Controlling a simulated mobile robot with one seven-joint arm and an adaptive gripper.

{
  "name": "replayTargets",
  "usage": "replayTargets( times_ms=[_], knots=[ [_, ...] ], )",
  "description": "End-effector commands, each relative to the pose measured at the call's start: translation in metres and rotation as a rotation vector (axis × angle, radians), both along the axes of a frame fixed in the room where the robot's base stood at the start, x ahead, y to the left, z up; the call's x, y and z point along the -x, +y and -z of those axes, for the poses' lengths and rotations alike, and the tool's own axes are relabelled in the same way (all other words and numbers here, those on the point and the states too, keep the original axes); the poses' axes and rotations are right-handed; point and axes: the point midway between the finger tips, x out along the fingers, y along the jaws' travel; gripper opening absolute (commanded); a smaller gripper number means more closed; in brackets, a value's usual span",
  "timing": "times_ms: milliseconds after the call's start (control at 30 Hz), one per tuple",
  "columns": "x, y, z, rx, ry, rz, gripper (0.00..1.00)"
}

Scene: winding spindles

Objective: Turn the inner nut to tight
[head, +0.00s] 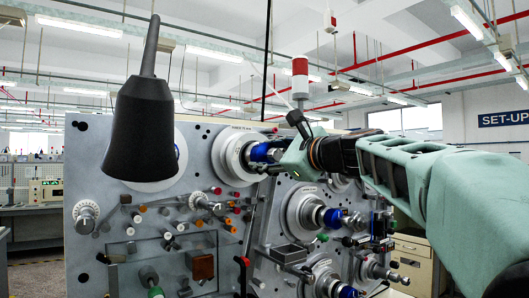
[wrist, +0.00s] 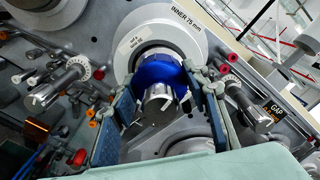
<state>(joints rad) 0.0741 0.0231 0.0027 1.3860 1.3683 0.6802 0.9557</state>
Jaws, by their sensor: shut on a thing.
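The inner nut is a blue ring on the upper spindle (wrist: 158,100), below the "INNER 75 mm" label. The blue nut (wrist: 158,70) faces me in the wrist view, with the silver slotted spindle end sticking out through it. In the head view the blue nut (head: 260,152) shows beside the light round flange (head: 231,155). My gripper (wrist: 160,84) has one finger on each side of the nut and is shut on it. In the head view my gripper (head: 278,153) reaches in from the right and hides part of the nut.
Other spindles with blue nuts (head: 332,217) sit lower right on the panel. Silver knobs (wrist: 62,84) and (wrist: 245,106) stick out on both sides of my fingers. A black cone (head: 141,130) hangs at the left front. Small coloured knobs dot the panel.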

Motion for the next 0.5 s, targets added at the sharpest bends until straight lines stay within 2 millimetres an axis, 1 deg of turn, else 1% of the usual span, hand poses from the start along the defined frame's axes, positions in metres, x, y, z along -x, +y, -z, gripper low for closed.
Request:
replayTargets(
  times_ms=[200, 500],
  knots=[
    [-0.0002, -0.0004, 0.0002, -0.044, 0.03, 0.001, 0.18],
    [-0.0002, -0.0003, 0.001, -0.056, 0.04, 0.0, 0.18]
  ],
)
